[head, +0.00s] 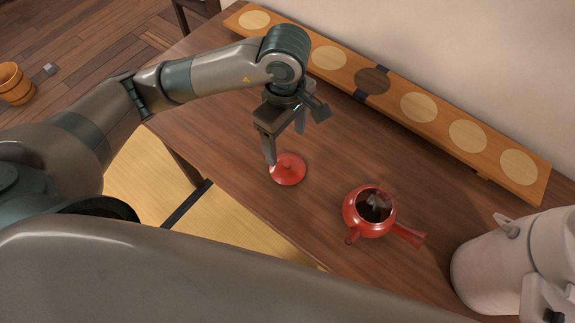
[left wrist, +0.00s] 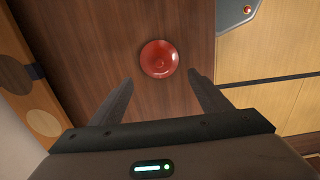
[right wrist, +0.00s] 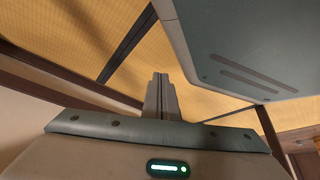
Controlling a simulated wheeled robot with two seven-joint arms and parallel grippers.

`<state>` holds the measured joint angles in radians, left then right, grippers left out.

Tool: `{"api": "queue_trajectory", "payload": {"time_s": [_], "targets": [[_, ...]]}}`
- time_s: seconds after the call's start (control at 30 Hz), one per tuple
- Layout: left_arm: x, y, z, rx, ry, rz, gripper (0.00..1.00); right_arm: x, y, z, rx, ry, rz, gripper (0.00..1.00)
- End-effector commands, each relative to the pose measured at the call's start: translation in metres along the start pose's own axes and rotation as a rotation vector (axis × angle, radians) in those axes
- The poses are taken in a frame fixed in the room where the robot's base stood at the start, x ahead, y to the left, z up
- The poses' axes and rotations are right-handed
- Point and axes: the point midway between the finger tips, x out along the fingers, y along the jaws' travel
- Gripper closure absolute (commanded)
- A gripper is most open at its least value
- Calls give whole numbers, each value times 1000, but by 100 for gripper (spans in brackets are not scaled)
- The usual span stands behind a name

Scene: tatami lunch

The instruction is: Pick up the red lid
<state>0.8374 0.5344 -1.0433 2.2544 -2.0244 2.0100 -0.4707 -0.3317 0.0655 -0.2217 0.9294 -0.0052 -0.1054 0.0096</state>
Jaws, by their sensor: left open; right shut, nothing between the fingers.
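The red lid (head: 287,170) lies on the dark wooden table, a round disc with a small knob. My left gripper (head: 285,148) is over the table just above the lid, pointing down, and its fingers are apart with nothing between them. In the left wrist view the lid (left wrist: 159,59) is ahead of the open fingertips (left wrist: 160,78), roughly centred between them. A red teapot (head: 369,211) stands open on the table to the right of the lid, with dark contents inside. My right gripper (right wrist: 160,76) shows in the right wrist view, with its fingers together and empty.
A long wooden board (head: 440,121) with round pale inlays and one dark disc runs along the wall at the back of the table. A pale canister-like white shape (head: 490,265) is at the lower right. Tatami (head: 150,180) lies beyond the near table edge. A wooden bucket (head: 15,84) stands far left.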

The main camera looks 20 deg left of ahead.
Motion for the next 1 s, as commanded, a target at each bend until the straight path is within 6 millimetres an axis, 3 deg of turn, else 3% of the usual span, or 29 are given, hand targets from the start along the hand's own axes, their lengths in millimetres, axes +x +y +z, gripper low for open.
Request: {"api": "queue_trajectory", "payload": {"time_s": [0.2,0.43,1.0], "targets": [[34,-1,0,-1,1,-5,30,-7,3,19,0,-50,4,100],[51,0,0,0,1,-1,30,-10,6,43,0,-105,7,100],[60,0,2,0,-1,-2,30,-12,10,35,-1,-106,11,100]]}}
